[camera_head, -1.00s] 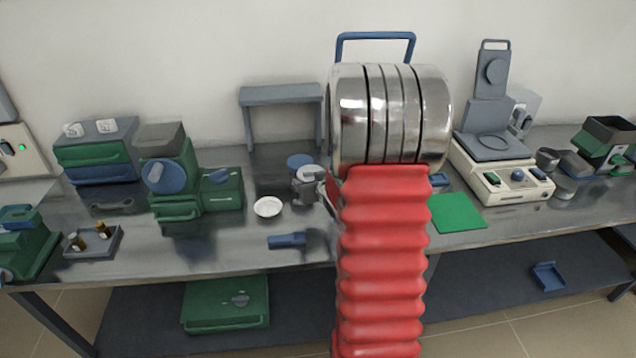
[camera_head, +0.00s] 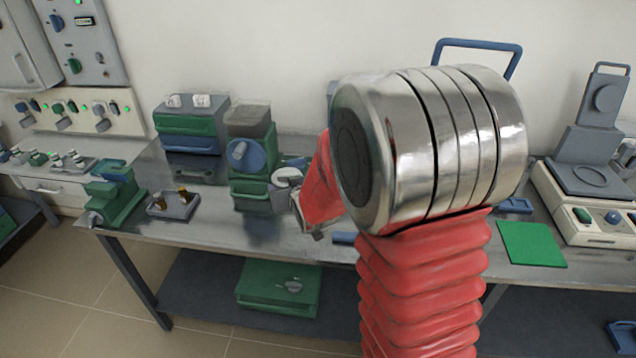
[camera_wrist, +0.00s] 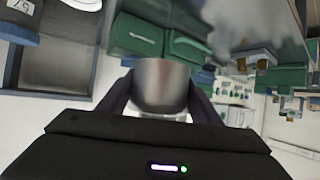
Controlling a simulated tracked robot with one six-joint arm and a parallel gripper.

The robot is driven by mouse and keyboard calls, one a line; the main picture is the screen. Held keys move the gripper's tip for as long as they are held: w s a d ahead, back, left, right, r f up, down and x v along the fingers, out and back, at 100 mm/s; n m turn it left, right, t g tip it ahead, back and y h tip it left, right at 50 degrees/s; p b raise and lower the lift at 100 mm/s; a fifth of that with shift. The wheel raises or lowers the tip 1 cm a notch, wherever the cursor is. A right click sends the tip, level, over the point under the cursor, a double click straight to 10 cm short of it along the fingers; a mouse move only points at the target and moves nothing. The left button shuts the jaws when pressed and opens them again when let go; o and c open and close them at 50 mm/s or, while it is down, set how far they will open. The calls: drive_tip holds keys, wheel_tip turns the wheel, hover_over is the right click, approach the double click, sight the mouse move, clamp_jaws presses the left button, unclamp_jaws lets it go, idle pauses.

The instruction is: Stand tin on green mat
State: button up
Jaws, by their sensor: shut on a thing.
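The tin (camera_wrist: 160,84) is a plain grey metallic cylinder. In the wrist view my gripper (camera_wrist: 161,101) is shut on it, with one dark finger on each side. In the head view my gripper (camera_head: 294,200) is left of my red-sleeved arm, in front of the green-and-blue machine. A pale grey round thing at its tip seems to be the tin (camera_head: 287,177), partly hidden. The green mat (camera_head: 531,244) lies flat on the bench at the right, bare and well apart from my gripper.
The steel bench (camera_head: 222,222) runs across the view. A green machine with a blue knob (camera_head: 246,157) stands behind my gripper. A small tray with brass pieces (camera_head: 174,205) lies left. A cream balance-like device (camera_head: 590,205) stands right of the mat.

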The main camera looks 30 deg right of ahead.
drive_tip(key=a+n+y, duration=0.1)
drive_tip(key=a, duration=0.8)
drive_tip(key=shift+s+r, duration=0.3)
drive_tip(key=shift+r, duration=0.1)
drive_tip(key=shift+s, duration=0.1)
